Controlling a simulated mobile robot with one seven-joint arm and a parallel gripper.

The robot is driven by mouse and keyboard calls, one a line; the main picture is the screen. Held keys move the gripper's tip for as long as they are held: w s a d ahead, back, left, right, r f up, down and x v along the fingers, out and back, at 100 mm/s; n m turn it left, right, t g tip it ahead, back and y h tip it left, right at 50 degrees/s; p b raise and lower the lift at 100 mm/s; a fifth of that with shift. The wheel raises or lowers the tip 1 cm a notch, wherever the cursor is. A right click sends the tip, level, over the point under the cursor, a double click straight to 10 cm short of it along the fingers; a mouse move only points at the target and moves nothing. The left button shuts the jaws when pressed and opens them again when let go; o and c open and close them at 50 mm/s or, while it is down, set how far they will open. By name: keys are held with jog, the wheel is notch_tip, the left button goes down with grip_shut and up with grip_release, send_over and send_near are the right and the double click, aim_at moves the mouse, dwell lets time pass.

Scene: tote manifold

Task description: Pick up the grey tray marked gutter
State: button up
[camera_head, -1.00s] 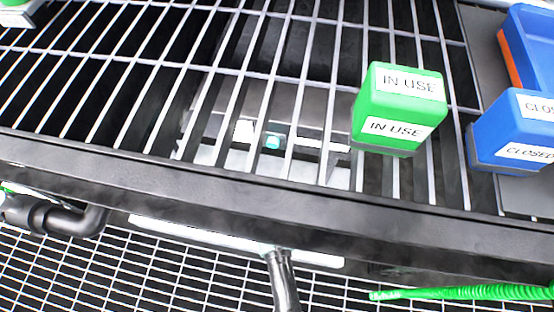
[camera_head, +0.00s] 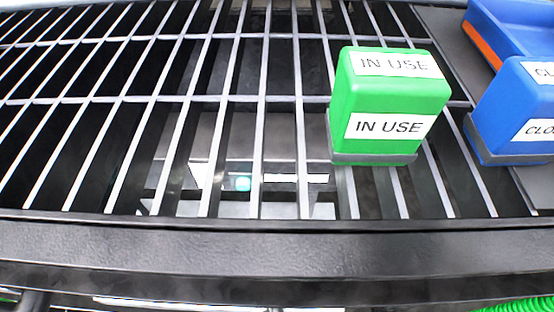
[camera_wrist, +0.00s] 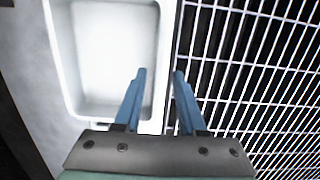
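A pale tray with rounded corners (camera_wrist: 72,98) lies at the left in the wrist view. No marking is readable on it there, so I cannot tell whether it is the gutter tray. My gripper (camera_wrist: 159,73) is open, with two blue fingers apart. The tray's right wall runs up the picture between the two fingertips. I cannot tell how far the fingertips are above or beside that wall. No grip on it shows. In the head view neither the tray nor my gripper can be made out clearly; pale shapes with a teal spot show below the bars.
A barred grate (camera_head: 110,100) with a dark front beam (camera_head: 280,250) fills the head view. A green IN USE block (camera_head: 388,95) and a blue CLOSED block (camera_head: 505,110) stand at right, before a blue bin (camera_head: 515,38). Wire mesh (camera_wrist: 250,70) lies right of the tray.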

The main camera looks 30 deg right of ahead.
jog(key=f+b, duration=0.3)
jog(key=f, duration=0.1)
jog(key=shift+d+f, duration=0.1)
jog(key=shift+d, duration=0.1)
grip_shut()
jog(key=shift+w, duration=0.1)
dwell(1.1)
